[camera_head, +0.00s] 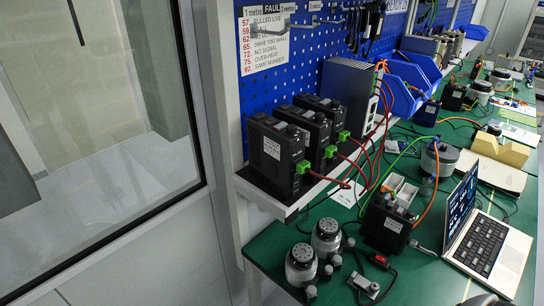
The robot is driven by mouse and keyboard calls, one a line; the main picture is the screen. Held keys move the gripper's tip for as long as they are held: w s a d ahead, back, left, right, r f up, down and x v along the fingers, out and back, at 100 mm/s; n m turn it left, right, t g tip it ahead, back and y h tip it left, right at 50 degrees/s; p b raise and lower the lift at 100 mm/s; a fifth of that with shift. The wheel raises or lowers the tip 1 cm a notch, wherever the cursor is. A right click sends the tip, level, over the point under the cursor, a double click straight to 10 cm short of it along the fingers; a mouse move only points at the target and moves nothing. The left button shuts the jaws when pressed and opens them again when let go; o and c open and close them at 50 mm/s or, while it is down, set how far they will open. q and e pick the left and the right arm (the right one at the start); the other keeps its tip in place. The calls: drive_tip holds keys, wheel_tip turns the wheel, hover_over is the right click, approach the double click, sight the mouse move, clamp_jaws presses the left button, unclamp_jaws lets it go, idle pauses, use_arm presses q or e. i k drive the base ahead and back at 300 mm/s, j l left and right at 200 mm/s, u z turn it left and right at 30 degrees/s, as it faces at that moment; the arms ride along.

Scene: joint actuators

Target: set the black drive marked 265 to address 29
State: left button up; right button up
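Three black drives with green plugs stand in a row on the shelf: a front one (272,152), a middle one (305,125) and a back one (327,112). Another black drive (388,222) with a white label stands on the green bench, left of an open laptop (480,238). The label print is too small to read, so I cannot tell which drive is marked 265. No address setting can be read. Neither of my grippers can be made out in this view.
Two round grey actuators (326,238) and a small grey device (365,284) with a cable sit at the bench's near end. Red, green and orange cables cross the middle. A fault list (264,38) hangs on the blue pegboard (340,30). A glass partition stands left.

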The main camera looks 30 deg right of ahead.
sight(291, 131)
drive_tip(key=z, duration=0.65)
